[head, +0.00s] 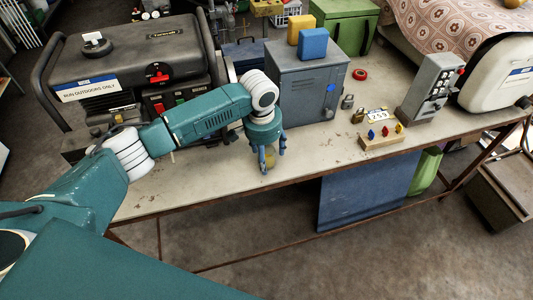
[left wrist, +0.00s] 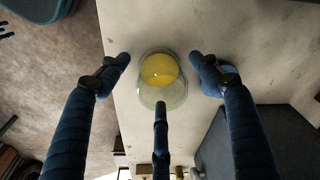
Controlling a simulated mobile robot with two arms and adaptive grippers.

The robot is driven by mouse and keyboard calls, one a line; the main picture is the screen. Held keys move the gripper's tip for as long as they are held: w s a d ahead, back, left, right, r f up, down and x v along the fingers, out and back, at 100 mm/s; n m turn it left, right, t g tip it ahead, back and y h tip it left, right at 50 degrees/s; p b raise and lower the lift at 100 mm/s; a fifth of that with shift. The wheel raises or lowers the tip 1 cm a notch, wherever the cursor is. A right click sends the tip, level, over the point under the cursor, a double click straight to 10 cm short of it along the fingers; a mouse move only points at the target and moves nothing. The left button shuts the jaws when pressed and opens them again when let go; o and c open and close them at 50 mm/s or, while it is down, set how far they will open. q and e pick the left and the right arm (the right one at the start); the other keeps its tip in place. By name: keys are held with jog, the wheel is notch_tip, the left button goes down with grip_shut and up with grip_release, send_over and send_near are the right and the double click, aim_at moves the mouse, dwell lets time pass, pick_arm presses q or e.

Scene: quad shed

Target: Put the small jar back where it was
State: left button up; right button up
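A small clear glass jar (left wrist: 149,96) with something yellow in or on it stands on the bench near its front edge. It also shows in the head view (head: 270,160), partly hidden by fingers. My left gripper (left wrist: 160,79) is above the jar, pointing down, with its fingers spread around it. In the left wrist view gaps show between the two upper fingers and the glass; the third finger's tip overlaps the jar's lower edge, and I cannot tell whether it touches. A small dark blue shape at that view's left edge may be part of my right gripper; its state is unclear.
A grey metal box (head: 305,88) with yellow and blue blocks on top stands just behind my left gripper. A black generator (head: 135,65) fills the bench's left. Padlocks, a wooden block with coloured pieces (head: 381,140) and a grey switch box (head: 431,88) stand to the right. Bare bench lies between.

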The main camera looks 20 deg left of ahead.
pick_arm(q)
jog(key=shift+r, duration=0.1)
jog(key=shift+r, duration=0.25)
notch_tip(320, 180, up, 7)
jog(key=b, duration=0.1)
jog(key=shift+s+a, duration=0.15)
jog(key=shift+s, duration=0.25)
